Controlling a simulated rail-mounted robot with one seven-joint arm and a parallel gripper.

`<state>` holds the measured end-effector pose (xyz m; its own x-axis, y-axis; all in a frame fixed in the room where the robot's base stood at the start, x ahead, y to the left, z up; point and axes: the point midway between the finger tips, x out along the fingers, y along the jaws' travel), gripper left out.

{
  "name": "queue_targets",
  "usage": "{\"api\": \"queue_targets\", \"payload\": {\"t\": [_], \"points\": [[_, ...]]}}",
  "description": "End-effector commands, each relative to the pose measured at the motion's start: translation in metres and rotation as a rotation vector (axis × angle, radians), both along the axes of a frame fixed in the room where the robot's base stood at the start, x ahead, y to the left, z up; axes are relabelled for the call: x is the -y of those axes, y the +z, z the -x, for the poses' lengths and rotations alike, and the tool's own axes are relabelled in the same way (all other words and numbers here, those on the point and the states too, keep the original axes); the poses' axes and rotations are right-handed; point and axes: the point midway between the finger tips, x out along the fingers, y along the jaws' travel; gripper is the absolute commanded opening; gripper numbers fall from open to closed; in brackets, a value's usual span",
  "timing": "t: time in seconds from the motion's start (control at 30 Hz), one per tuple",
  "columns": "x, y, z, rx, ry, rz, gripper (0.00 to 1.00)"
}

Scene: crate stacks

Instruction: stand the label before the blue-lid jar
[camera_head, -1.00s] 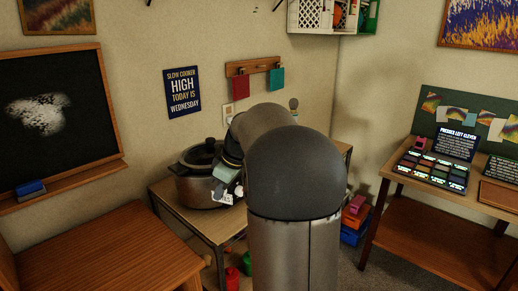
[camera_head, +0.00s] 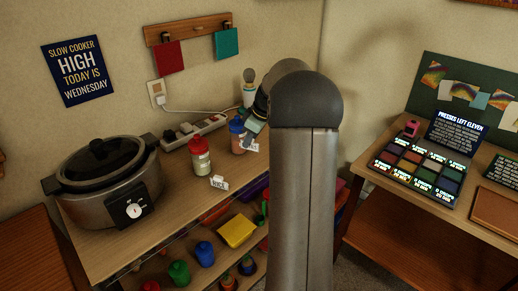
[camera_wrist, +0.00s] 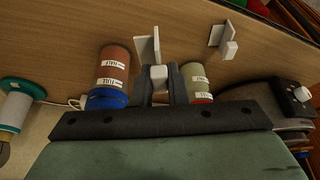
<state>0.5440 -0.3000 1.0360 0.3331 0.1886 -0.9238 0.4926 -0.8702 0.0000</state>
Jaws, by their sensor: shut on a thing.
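The blue-lid jar (camera_head: 238,141) stands on the wooden shelf top, with reddish-brown contents. It also shows in the wrist view (camera_wrist: 114,68), left of my fingers. My gripper (camera_wrist: 160,82) is shut on a white label (camera_wrist: 147,50), gripping its small block. In the head view the held label (camera_head: 251,147) is just right of the blue-lid jar, near the shelf top's front edge. I cannot tell whether it touches the wood. My arm hides part of this area in the head view.
A red-lid jar (camera_head: 200,160) stands left of the blue-lid jar, with a second white label (camera_head: 219,183) before it. Colourful jars and boxes fill the shelf below.

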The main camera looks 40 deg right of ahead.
Motion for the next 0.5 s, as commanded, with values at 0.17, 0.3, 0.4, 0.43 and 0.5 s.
{"api": "queue_targets", "payload": {"t": [0.17, 0.3, 0.4, 0.43, 0.5], "points": [[0.024, -0.034, -0.01, -0.004, 0.0, -0.004, 0.0], [0.035, -0.047, -0.014, -0.001, 0.0, -0.002, 0.0], [0.038, -0.052, -0.016, -0.001, 0.0, -0.002, 0.0], [0.039, -0.054, -0.016, -0.001, -0.001, -0.002, 0.0], [0.044, -0.059, -0.017, -0.001, -0.001, -0.002, 0.0]]}}
